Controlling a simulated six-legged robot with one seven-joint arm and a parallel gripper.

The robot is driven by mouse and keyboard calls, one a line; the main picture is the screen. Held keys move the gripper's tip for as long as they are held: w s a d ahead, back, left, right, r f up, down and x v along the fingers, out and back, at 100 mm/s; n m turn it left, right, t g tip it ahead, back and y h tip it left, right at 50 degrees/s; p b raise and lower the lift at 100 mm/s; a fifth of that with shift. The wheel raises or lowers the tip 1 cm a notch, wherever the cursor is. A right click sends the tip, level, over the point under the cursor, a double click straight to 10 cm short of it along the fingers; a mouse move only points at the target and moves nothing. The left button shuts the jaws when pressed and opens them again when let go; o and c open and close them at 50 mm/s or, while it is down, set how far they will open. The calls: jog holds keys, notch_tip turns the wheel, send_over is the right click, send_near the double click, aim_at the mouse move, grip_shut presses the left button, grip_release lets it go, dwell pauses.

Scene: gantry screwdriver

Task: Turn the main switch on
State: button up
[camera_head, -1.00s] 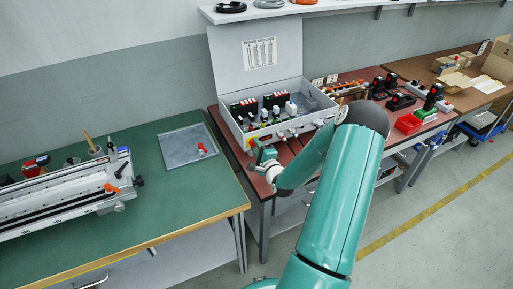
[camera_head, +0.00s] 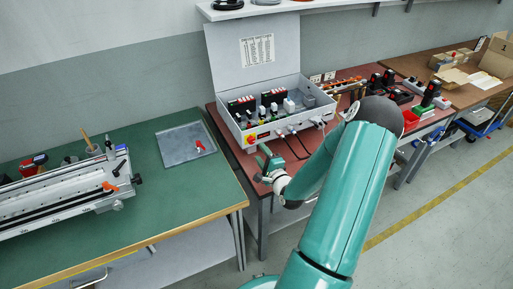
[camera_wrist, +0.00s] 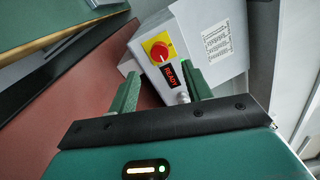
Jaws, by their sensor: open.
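The main switch is a red rotary knob on a yellow plate (camera_wrist: 158,48), on the front face of a light grey control box (camera_wrist: 208,32). In the head view the switch (camera_head: 251,139) is at the left end of the box's front. A small display with red letters reading READY (camera_wrist: 171,76) is beside the switch. My gripper (camera_wrist: 158,74) is open and empty. Its two green fingers point toward the box, with the switch beyond the gap between them. In the head view my gripper (camera_head: 265,158) is just in front of the box, apart from the switch.
The control box stands with its lid (camera_head: 255,48) up on a red-topped bench (camera_head: 231,148). Cables and plugs (camera_head: 291,130) are on its front, right of the switch. A green bench (camera_head: 178,190) with a clamp rail and a grey tray (camera_head: 186,144) is at left.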

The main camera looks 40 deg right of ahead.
jog(key=v, duration=0.7)
jog(key=shift+s+a, duration=0.1)
jog(key=shift+s, duration=0.1)
jog(key=w+a+r+n+g+y, duration=0.2)
jog(key=w+a+r+n+g, duration=0.25)
jog(key=w+n, duration=0.35)
jog(key=s+a+r+n+g, duration=0.1)
jog(key=a+r+n+g, duration=0.3)
jog(key=a+r+n, duration=0.5)
jog(key=s+a+r+n+g+y, duration=0.1)
jog(key=s+a+r+n, duration=0.2)
jog(key=s+a+r, duration=0.3)
jog(key=s+a+r+n+g+y, duration=0.2)
jog(key=s+a+r+n, duration=0.2)
jog(key=s+a+r, duration=0.3)
jog(key=s+a, duration=0.4)
jog(key=a, duration=0.2)
jog(key=shift+s+a+r, duration=0.2)
jog(key=shift+s+r, duration=0.05)
